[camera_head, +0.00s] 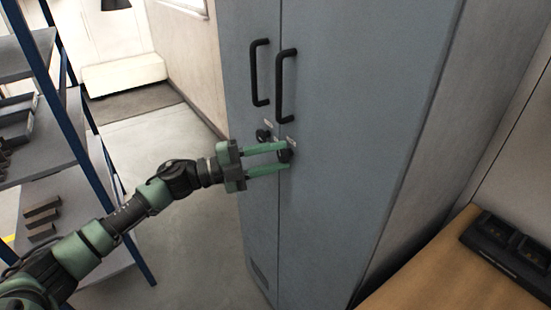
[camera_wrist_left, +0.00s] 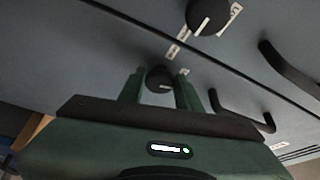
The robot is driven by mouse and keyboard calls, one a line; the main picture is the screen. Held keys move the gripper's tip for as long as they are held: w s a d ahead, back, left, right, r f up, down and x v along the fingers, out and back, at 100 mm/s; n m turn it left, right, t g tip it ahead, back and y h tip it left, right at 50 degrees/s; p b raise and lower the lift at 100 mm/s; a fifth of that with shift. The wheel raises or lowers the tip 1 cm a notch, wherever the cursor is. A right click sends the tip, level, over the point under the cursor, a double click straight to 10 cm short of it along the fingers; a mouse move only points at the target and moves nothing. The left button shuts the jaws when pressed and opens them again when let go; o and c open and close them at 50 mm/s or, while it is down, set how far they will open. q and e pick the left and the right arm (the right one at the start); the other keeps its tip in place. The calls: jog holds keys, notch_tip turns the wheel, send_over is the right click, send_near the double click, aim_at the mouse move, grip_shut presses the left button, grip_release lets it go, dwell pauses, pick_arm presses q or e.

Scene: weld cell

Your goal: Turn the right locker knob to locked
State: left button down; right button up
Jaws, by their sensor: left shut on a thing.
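The grey-blue locker (camera_head: 345,110) has two doors, each with a dark round knob below its handle. My left gripper (camera_head: 287,158) is shut on the right knob (camera_head: 284,152), one finger on each side. In the left wrist view this knob (camera_wrist_left: 158,77) sits between the fingertips, partly hidden, with a short pale mark on its face. The left knob (camera_head: 263,135) is just beside it across the door seam, and is free; it also shows in the left wrist view (camera_wrist_left: 208,16) with a white pointer line. The small labels by the knobs are unreadable. My right gripper is out of view.
Two black bar handles (camera_head: 260,72) (camera_head: 286,86) stand out above the knobs. A blue-framed shelf rack (camera_head: 75,140) is on the left, near my left arm. A wooden bench (camera_head: 450,275) with a black device (camera_head: 508,250) is at right. The floor before the locker is clear.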

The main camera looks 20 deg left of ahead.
pick_arm(q)
jog(key=shift+r+m+g+y, duration=0.1)
jog(key=shift+m+g+y, duration=0.3)
jog(key=shift+m, duration=1.2)
jog(key=c, duration=1)
grip_release()
jog(key=shift+s+a, duration=0.15)
jog(key=shift+a, duration=0.15)
jog(key=b+v, duration=0.2)
jog(key=v, duration=0.5)
jog(key=shift+b, duration=0.35)
